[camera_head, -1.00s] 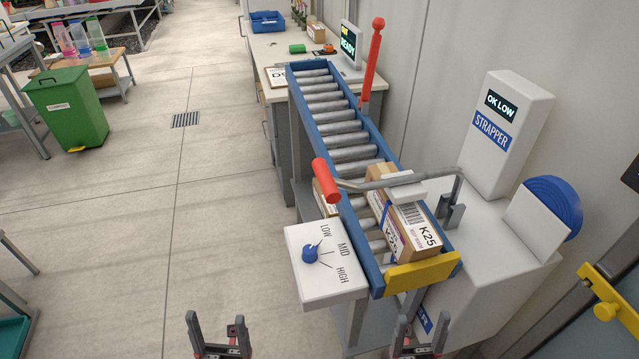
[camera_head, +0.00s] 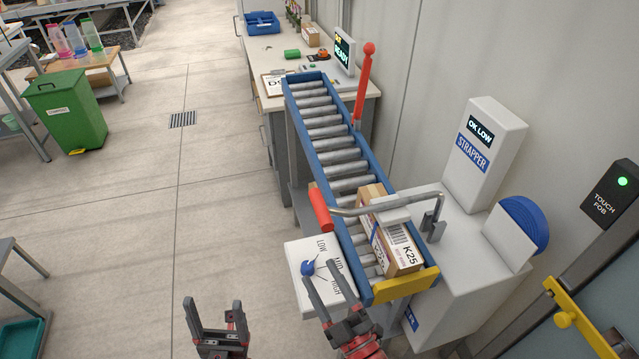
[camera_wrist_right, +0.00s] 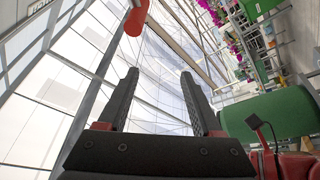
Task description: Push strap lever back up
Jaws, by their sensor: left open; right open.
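The strap lever is a grey bent bar with a red grip (camera_head: 321,209), lying low across the roller conveyor over the cardboard box marked K25 (camera_head: 396,247). Its pivot bracket (camera_head: 433,226) stands on the white strapper (camera_head: 482,155), whose screen reads OK LOW. My right gripper (camera_head: 326,288) is open and empty, in front of the dial box and below the red grip. The right wrist view shows its open fingers (camera_wrist_right: 158,95) pointing up, with a red end (camera_wrist_right: 135,21) near the top, probably the lever grip. My left gripper (camera_head: 215,312) is open and empty over the floor.
The white dial box (camera_head: 304,254) with a blue knob sits beside the conveyor, close to my right gripper. A yellow stop (camera_head: 405,285) closes the conveyor's near end. A tall red-handled lever (camera_head: 363,85) stands further back.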

